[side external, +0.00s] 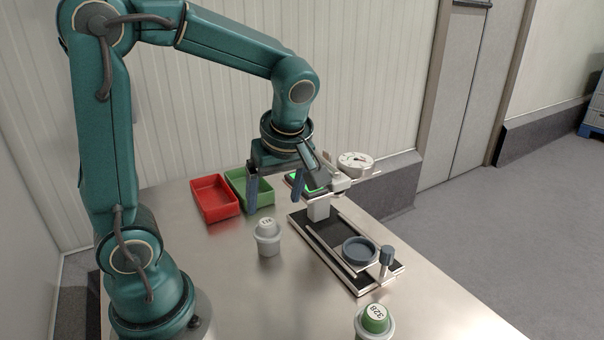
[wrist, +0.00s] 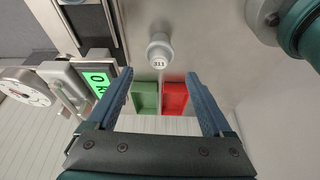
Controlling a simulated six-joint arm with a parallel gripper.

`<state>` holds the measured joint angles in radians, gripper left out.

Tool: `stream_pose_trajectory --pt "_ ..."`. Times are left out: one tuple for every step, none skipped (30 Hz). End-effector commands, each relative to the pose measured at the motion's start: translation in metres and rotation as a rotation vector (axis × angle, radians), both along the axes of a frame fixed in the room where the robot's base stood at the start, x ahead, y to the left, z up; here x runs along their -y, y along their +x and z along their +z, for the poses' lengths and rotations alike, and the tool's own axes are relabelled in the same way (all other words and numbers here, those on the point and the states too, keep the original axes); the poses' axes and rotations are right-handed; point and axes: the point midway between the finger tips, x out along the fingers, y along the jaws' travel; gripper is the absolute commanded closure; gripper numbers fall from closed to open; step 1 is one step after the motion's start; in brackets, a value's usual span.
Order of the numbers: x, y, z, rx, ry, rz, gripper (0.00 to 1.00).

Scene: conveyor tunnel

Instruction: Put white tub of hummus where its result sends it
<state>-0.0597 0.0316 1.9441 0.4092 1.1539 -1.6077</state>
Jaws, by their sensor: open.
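A white tub (side external: 267,240) with a pale, numbered lid stands upright on the metal table, below and in front of my gripper (side external: 274,206). It also shows in the wrist view (wrist: 159,50), beyond the fingertips (wrist: 159,73). My gripper is open and empty, pointing down, with its blue fingers apart and not touching the tub. A test stand (side external: 318,208) has a lit green display (wrist: 99,79) that reads OK in the wrist view. A green tray (side external: 238,179) and a red tray (side external: 214,199) lie side by side at the back; both look empty.
A second tub with a green lid marked 328 (side external: 375,319) stands at the front edge of the picture. The stand carries a round dial (side external: 355,161) and an empty dark ring holder (side external: 360,251). The table left of the stand is mostly clear.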

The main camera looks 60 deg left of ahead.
Motion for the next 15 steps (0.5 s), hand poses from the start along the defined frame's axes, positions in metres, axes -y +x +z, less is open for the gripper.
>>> stream_pose_trajectory --pt "0.004 -0.003 0.003 0.001 -0.012 -0.055 0.15" --pt "0.007 -0.005 0.004 -0.001 -0.021 -0.101 0.15" --pt "0.013 -0.008 0.007 -0.001 -0.037 -0.174 0.15" --pt "0.017 -0.011 0.009 0.0 -0.047 -0.241 0.15" --pt "0.022 -0.014 0.011 0.0 -0.057 -0.314 0.15" --pt "0.03 -0.019 0.014 0.004 -0.069 -0.42 0.15" --pt "0.035 -0.023 0.015 0.007 -0.075 -0.503 0.15" --pt "0.041 -0.026 0.017 0.012 -0.078 -0.587 0.15" --pt "0.048 -0.031 0.019 0.018 -0.078 -0.699 0.15" --pt "0.053 -0.034 0.02 0.026 -0.075 -0.782 0.15" --pt "0.058 -0.038 0.021 0.032 -0.07 -0.864 0.15" --pt "0.065 -0.041 0.022 0.043 -0.058 -0.967 0.15" --pt "0.069 -0.044 0.023 0.05 -0.047 -1.04 0.15" --pt "0.073 -0.047 0.023 0.058 -0.034 -1.109 0.15" --pt "0.078 -0.05 0.023 0.067 -0.017 -1.192 0.15"
